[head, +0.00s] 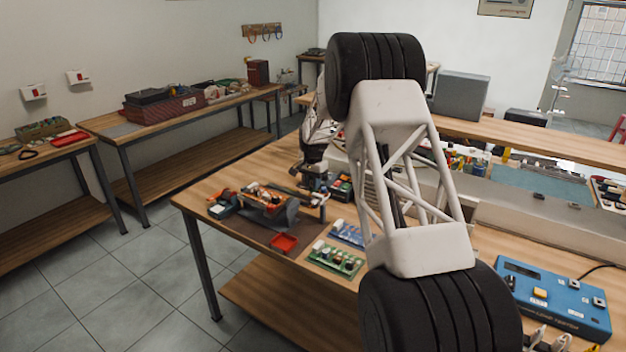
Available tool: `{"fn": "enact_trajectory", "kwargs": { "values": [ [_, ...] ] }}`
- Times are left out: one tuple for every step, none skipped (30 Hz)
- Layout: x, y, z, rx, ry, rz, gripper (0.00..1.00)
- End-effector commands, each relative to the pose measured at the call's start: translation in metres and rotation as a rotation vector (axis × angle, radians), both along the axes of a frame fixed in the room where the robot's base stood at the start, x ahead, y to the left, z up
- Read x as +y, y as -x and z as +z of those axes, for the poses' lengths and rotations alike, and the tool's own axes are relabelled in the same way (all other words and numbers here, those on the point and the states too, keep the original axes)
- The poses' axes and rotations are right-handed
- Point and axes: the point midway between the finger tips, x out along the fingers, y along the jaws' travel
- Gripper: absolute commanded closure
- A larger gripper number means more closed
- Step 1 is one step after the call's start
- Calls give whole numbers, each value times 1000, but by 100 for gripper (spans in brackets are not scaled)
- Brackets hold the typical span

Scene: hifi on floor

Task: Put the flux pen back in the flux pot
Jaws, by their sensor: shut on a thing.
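My gripper (314,178) is small and dark at the far end of my arm, low over the workbench (243,172) near its left part. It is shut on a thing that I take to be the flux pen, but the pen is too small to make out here. A small grey-blue upright piece (322,208) stands just below the gripper in the picture. I cannot tell whether it is the flux pot. My own arm hides much of the bench middle.
A blue tester (555,300) stands at the right. Side benches (165,115) line the left wall.

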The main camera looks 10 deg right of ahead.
Motion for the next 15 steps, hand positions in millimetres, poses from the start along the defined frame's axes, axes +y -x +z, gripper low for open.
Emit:
{"fn": "enact_trajectory", "kwargs": {
  "values": [
    [0,0,-2,0,0,0,96],
    [0,0,-3,0,0,0,96],
    [0,0,-5,0,0,0,96],
    [0,0,-6,0,0,0,96],
    [0,0,-7,0,0,0,96],
    [0,0,-8,0,0,0,96],
    [0,0,-8,-1,0,0,96],
    [0,0,-9,-1,0,0,96],
    [0,0,-10,-1,0,0,96],
    [0,0,-10,-1,0,0,96],
    [0,0,-10,-1,0,0,96],
    [0,0,-10,-1,0,0,96],
    [0,0,-11,-1,0,0,96],
    [0,0,-11,-1,0,0,96],
    [0,0,-11,-1,0,0,96]
  ]
}}
